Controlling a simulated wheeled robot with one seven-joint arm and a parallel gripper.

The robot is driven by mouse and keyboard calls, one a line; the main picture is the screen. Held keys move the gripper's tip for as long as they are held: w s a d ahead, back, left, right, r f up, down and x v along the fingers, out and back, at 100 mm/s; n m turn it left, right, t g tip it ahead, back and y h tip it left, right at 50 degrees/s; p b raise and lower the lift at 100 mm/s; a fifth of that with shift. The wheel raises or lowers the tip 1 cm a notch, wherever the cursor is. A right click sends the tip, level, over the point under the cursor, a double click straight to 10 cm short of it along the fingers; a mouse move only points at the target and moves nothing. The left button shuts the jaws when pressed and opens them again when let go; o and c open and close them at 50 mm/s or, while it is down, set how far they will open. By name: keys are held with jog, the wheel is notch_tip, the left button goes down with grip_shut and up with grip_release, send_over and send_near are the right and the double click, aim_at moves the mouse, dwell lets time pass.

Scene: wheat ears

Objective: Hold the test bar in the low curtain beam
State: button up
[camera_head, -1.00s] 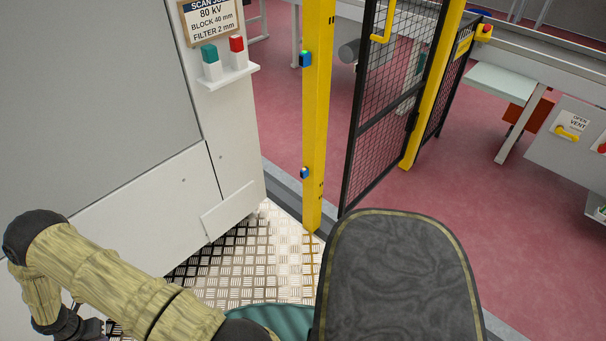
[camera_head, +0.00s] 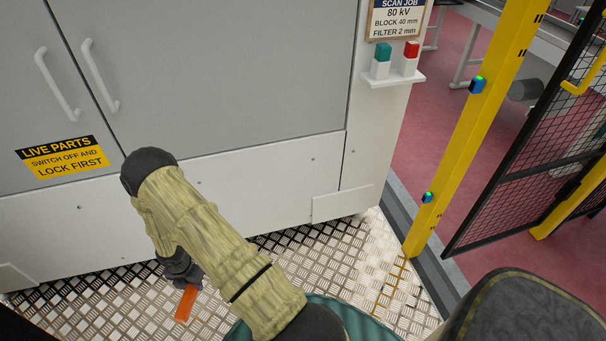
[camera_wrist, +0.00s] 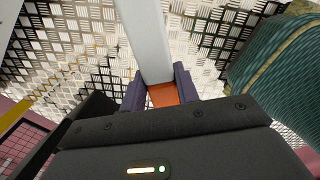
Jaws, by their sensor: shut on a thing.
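My gripper (camera_wrist: 160,92) is shut on the test bar, which has a long pale grey part (camera_wrist: 146,42) and an orange part (camera_wrist: 163,96) between the dark fingers in the wrist view. In the head view, an orange piece of the bar (camera_head: 186,303) shows below my dark wrist, over the metal floor; the grey part is hidden there. The yellow post (camera_head: 470,130) stands to the right, well apart from the bar. No beam is visible.
A white cabinet (camera_head: 230,190) with grey doors and a yellow warning label (camera_head: 62,156) fills the left and back. A button shelf (camera_head: 392,79) juts from its right end. A black mesh gate (camera_head: 550,160) stands right of the post. The patterned metal floor (camera_head: 350,240) looks clear.

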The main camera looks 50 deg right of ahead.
jog(key=shift+s+a+b, duration=0.35)
jog(key=shift+s+a, duration=0.25)
jog(key=shift+s, duration=0.25)
jog(key=shift+s+a+b, duration=0.35)
jog(key=shift+s+a, duration=0.2)
jog(key=shift+s, duration=0.3)
jog(key=shift+w+d+r+m, duration=0.25)
jog(key=shift+m, duration=0.15)
jog(key=w+d+r+m, duration=0.1)
jog(key=r+m, duration=0.1)
jog(key=m, duration=0.1)
jog(key=w+d+r+m, duration=0.1)
jog(key=r+m, duration=0.2)
jog(key=w+d+r+m, duration=0.1)
jog(key=r+m, duration=0.2)
jog(key=m, duration=0.1)
jog(key=shift+w+d, duration=0.15)
jog(key=shift+w, duration=0.1)
notch_tip(320, 180, up, 6)
jog(key=m, duration=0.7)
notch_tip(320, 180, up, 19)
jog(key=m+p, duration=0.6)
jog(key=p, duration=1.9)
send_over(193, 294)
jog(key=w+d, duration=0.2)
jog(key=d, duration=0.2)
jog(key=shift+a, duration=0.15)
